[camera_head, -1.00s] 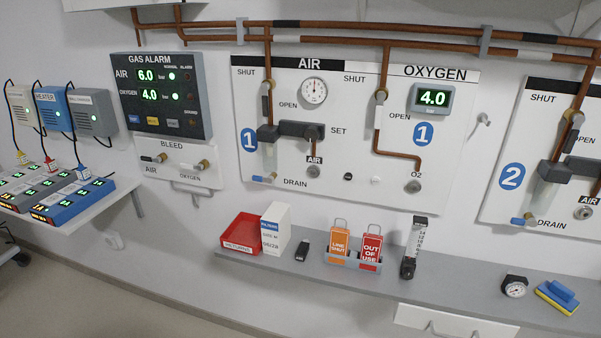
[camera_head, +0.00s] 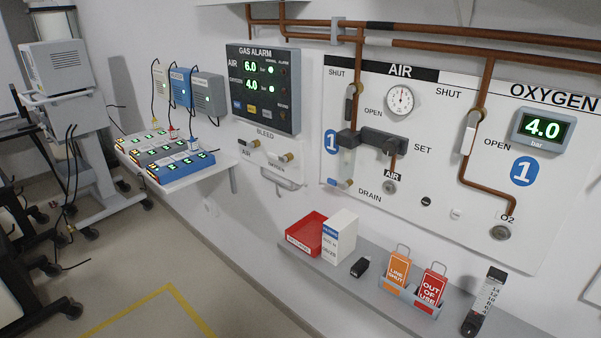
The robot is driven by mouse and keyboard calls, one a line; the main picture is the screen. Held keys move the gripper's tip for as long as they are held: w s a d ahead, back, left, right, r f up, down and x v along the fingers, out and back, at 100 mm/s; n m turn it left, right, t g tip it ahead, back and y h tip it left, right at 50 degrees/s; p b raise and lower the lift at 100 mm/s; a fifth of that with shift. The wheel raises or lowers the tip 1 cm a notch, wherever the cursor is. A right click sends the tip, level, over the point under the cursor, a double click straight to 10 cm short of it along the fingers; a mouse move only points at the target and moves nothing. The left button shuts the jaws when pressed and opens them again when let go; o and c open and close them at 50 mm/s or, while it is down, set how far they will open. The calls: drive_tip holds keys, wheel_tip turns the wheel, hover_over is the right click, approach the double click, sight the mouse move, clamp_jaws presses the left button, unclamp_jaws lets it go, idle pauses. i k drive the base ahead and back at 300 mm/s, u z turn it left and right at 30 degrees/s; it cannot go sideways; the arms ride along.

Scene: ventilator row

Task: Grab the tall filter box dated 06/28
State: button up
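A tall white filter box (camera_head: 339,237) with a blue band stands upright on the grey wall shelf (camera_head: 372,295). Small print on its front looks like 06/28, but it is hard to read. It stands just right of a red tray (camera_head: 307,234) and partly covers the tray's right side. I cannot tell whether the two touch. My gripper is not in view.
A small black object (camera_head: 360,267), an orange tag (camera_head: 397,269), a red OUT OF USE tag (camera_head: 431,290) and a black-and-white gauge (camera_head: 484,301) stand along the shelf to the right. A white side shelf (camera_head: 185,178) holds chargers at left. Floor lies clear in front.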

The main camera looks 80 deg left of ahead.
sight(339, 232)
drive_tip(key=z, duration=0.5)
drive_tip(key=k, duration=1.65)
drive_tip(key=u, duration=1.8)
drive_tip(key=i, duration=0.45)
drive_tip(key=u, duration=0.05)
